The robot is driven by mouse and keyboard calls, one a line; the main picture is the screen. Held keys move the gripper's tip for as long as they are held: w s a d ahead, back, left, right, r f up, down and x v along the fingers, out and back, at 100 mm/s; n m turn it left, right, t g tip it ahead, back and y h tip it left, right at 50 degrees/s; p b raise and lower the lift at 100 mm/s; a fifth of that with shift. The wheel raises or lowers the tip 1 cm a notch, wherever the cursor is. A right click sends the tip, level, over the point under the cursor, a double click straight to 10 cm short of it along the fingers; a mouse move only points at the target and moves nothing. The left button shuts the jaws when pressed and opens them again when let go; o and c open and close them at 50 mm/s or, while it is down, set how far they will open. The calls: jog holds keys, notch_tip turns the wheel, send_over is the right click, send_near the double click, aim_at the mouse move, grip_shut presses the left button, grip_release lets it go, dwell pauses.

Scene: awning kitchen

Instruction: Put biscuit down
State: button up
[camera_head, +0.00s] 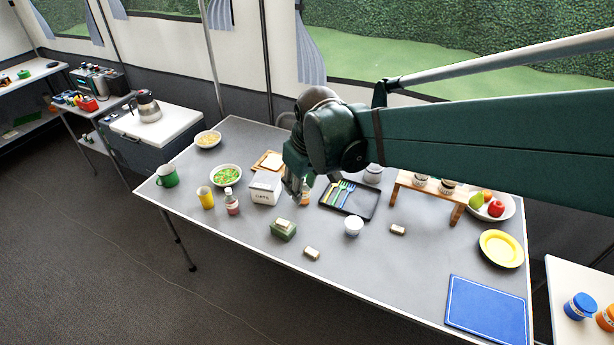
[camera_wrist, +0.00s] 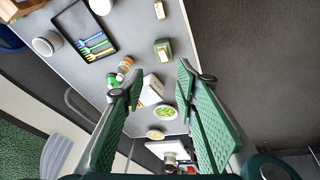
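My gripper (camera_head: 294,188) hangs over the middle of the table, near the white box. In the wrist view its two green fingers are spread wide (camera_wrist: 161,82), and I see nothing held between them. Two small beige-brown blocks lie on the table; one (camera_head: 312,253) is near the front edge and the other (camera_head: 398,229) is right of the white cup. Either may be the biscuit; I cannot tell which. The front block also shows in the wrist view (camera_wrist: 159,9). A green box (camera_head: 284,231) with a beige top stands left of the front block, apart from my gripper.
A black tray (camera_head: 327,200) with coloured cutlery lies right of my gripper. A blue board (camera_head: 487,308) lies front right. The table between board and blocks is clear.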

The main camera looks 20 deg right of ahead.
jog(key=s+d+r+m+t, duration=0.1)
jog(key=s+m, duration=0.1)
jog(key=s, duration=0.5)
jog(key=s+d+r+m+t, duration=0.1)
jog(key=s+r+m+t, duration=0.1)
jog(key=s, duration=0.6)
jog(key=shift+r+t, duration=0.3)
